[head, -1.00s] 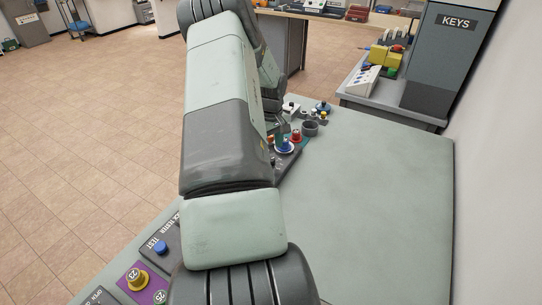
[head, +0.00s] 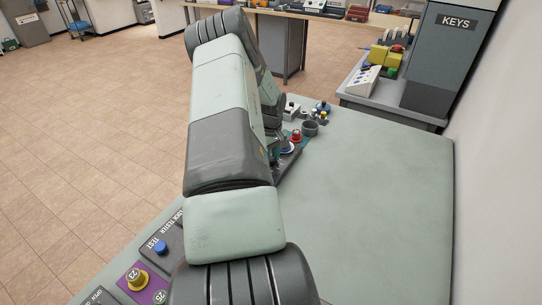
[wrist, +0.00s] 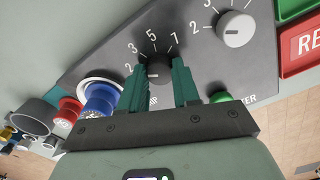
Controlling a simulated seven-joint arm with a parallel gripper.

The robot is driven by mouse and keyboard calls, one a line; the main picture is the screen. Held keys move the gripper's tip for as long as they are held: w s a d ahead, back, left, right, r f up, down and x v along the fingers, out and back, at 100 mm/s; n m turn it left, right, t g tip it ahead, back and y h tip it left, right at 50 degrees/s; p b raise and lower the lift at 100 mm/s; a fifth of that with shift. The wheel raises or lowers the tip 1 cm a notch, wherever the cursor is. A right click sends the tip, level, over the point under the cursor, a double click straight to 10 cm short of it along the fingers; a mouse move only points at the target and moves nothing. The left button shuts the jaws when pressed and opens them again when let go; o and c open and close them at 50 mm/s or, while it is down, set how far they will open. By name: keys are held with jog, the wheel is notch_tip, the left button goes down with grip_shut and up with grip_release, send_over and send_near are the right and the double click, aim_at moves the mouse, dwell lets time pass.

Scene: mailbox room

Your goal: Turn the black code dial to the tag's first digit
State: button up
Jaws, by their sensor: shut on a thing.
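The black code dial (wrist: 157,66) is on a dark grey panel in the wrist view, with white digits such as 2, 3, 5 and 7 around its far side. My gripper (wrist: 163,80) has its two green fingers on either side of the dial and is shut on it. A small pale mark shows on the dial's near side; which digit it points to I cannot tell. In the head view my own arm hides the dial and the gripper. I cannot make out the tag with certainty.
A white dial (wrist: 236,29) and a green button (wrist: 220,97) sit right of the black dial. A blue knob (wrist: 101,96), a red knob (wrist: 68,111) and a grey cup (wrist: 36,117) are to its left. The bench top (head: 380,210) is bare at right.

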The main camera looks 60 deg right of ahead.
jog(key=shift+c, duration=0.7)
jog(key=shift+m, duration=0.3)
jog(key=m, duration=0.4)
jog(key=shift+m, duration=0.3)
jog(key=m, duration=1.2)
jog(key=shift+m, duration=0.4)
jog(key=m, duration=0.5)
jog(key=shift+m, duration=0.4)
